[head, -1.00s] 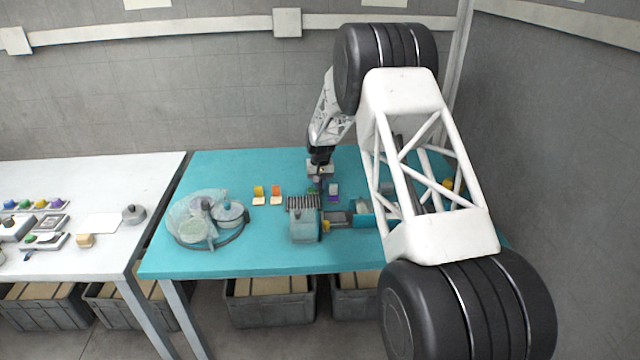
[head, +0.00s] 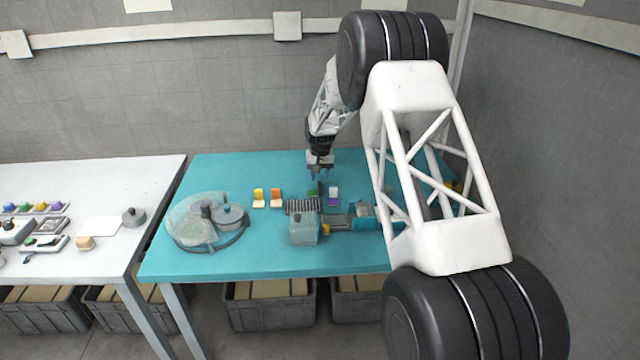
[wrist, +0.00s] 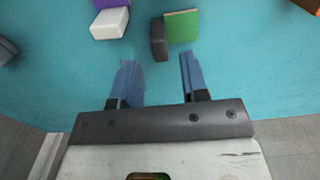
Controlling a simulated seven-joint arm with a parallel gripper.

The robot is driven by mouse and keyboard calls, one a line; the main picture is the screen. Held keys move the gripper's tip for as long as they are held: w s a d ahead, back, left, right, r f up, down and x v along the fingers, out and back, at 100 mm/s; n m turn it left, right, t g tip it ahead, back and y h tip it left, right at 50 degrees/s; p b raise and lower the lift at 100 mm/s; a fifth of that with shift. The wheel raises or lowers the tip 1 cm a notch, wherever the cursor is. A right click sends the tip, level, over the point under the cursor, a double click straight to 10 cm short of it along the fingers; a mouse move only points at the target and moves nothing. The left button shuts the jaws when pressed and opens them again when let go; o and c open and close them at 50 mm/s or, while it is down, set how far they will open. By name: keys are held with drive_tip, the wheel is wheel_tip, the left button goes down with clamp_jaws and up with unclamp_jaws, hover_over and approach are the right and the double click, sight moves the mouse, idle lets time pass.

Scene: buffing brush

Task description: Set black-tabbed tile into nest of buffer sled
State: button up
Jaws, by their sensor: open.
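The black-tabbed tile is a green tile (wrist: 181,26) with a dark upright tab (wrist: 158,41) at its side in the wrist view. In the head view the green tile (head: 312,192) and its dark tab (head: 320,187) are behind the ribbed grey machine. My gripper (head: 321,177) is open and empty, a little above and beside the tile; its blue fingers (wrist: 158,78) stand apart, with the tile beyond their tips. A grey and blue assembly (head: 345,220), perhaps the buffer sled, lies right of the machine, partly behind my arm. I cannot make out its nest.
A purple and white tile (head: 333,196) stands close right of the green one. Yellow (head: 259,197) and orange (head: 276,197) tiles stand to the left. The ribbed machine (head: 303,229) and a round clear-covered device (head: 208,222) occupy the front. Teal table is bare behind the tiles.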

sight(321, 184)
wheel_tip(321, 184, up, 7)
idle(0.4)
drive_tip(key=shift+r, duration=0.1)
idle(0.6)
drive_tip(key=s+d+r, duration=0.2)
drive_tip(key=s+r, duration=0.5)
drive_tip(key=s, duration=0.4)
drive_tip(key=s+d+r+t, duration=0.1)
drive_tip(key=s+d+r, duration=0.2)
drive_tip(key=s+r, duration=0.55)
drive_tip(key=s+d+r, duration=0.2)
drive_tip(key=s+r, duration=0.4)
drive_tip(key=s, duration=0.6)
drive_tip(key=s+d+f, duration=0.1)
drive_tip(key=s, duration=1.7)
drive_tip(key=s+d+f+t, duration=0.1)
drive_tip(key=s+d+f, duration=0.1)
drive_tip(key=s, duration=1.6)
drive_tip(key=shift+d+f+t, duration=0.2)
drive_tip(key=shift+f+t, duration=0.1)
